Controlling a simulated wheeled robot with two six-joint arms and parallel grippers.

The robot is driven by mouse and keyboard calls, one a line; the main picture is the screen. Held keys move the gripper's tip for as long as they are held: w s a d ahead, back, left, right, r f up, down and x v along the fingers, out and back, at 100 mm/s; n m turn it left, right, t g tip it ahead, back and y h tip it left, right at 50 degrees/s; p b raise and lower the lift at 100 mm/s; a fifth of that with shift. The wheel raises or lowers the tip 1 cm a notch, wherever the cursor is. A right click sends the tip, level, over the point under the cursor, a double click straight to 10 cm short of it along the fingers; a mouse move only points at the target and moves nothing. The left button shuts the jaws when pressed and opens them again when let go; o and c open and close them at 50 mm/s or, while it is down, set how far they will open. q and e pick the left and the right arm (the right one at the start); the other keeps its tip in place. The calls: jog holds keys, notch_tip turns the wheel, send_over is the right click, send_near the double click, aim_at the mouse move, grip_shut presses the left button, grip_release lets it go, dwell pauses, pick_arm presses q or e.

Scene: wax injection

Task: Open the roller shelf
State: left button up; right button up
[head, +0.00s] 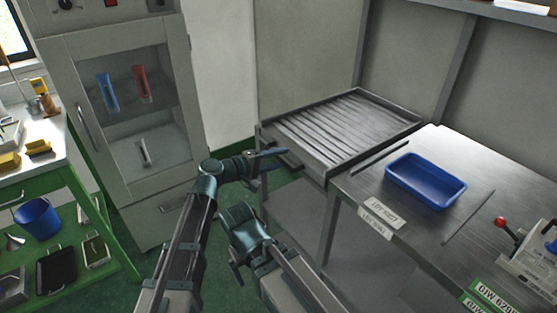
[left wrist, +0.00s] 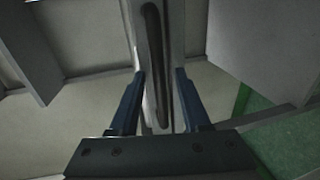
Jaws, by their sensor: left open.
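The roller shelf (head: 345,122), a grey metal frame with a bed of rollers, is at the centre right in the head view. My left gripper (head: 283,152) is open at the shelf's near left side. In the left wrist view, the left gripper's two dark fingers (left wrist: 159,76) stand apart on either side of a light upright bar with a long dark handle or slot (left wrist: 155,45). I cannot tell whether the fingers touch it. My right gripper (head: 238,272) hangs low beside its arm, and its fingers are too unclear to judge.
A grey table (head: 352,188) with a blue tray (head: 425,194) adjoins the shelf on the right. A small machine with a red-knobbed lever (head: 502,223) stands at far right. A glass-door cabinet (head: 165,183) and a green bench (head: 88,165) stand left. Green floor lies between.

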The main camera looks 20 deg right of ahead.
pick_arm(q)
grip_shut()
dwell(1.4)
